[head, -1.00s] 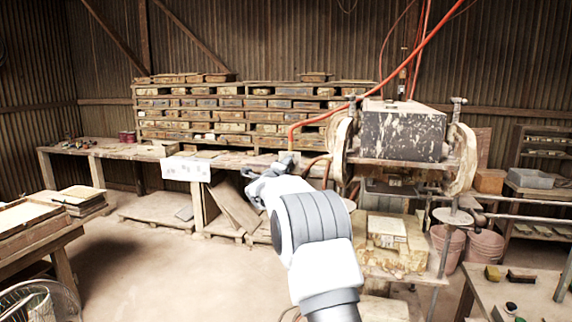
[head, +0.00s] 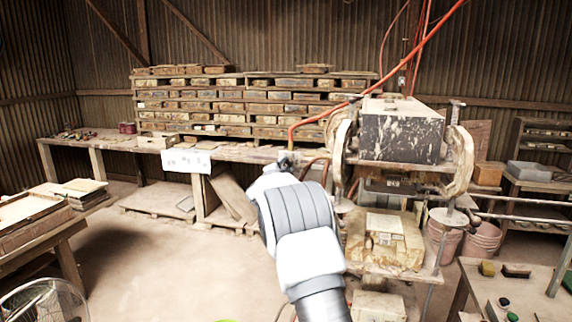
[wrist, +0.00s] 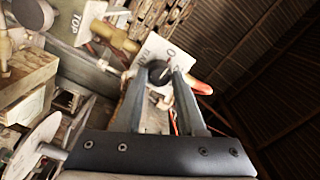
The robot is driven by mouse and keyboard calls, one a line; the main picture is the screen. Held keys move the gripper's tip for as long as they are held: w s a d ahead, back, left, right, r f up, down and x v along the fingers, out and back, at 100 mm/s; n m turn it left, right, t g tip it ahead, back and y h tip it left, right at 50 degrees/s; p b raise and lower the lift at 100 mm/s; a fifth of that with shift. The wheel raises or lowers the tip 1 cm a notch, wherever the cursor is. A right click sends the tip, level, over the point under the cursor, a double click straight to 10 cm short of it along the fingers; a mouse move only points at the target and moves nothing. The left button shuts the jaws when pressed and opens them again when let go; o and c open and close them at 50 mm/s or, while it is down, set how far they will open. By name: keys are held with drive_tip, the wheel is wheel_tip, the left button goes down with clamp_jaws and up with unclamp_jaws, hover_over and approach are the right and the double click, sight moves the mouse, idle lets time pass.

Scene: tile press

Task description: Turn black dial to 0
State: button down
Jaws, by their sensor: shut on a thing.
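The black dial (wrist: 158,71) shows in the wrist view, between the tips of my gripper (wrist: 160,78). The two fingers press on it from both sides. A white plate (wrist: 171,53) with a 0 mark and other small print lies behind the dial. The direction the dial points cannot be read clearly. In the head view my own wrist hides the dial and the fingertips, near the left side of the press (head: 402,135).
In the wrist view a brass fitting (wrist: 116,37) and a red-ended handle (wrist: 200,87) are close to the fingers. In the head view an orange hose (head: 312,120) runs just above my wrist. A long workbench (head: 105,142) stands behind. Open floor lies to the left.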

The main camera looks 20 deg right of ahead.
drive_tip(key=shift+f+n, duration=0.1)
drive_tip(key=shift+n, duration=0.2)
idle(0.4)
drive_tip(key=c, duration=0.5)
unclamp_jaws()
drive_tip(key=b+v, duration=0.5)
drive_tip(key=v, duration=1.2)
drive_tip(key=shift+s, duration=0.2)
drive_tip(key=shift+a, duration=0.15)
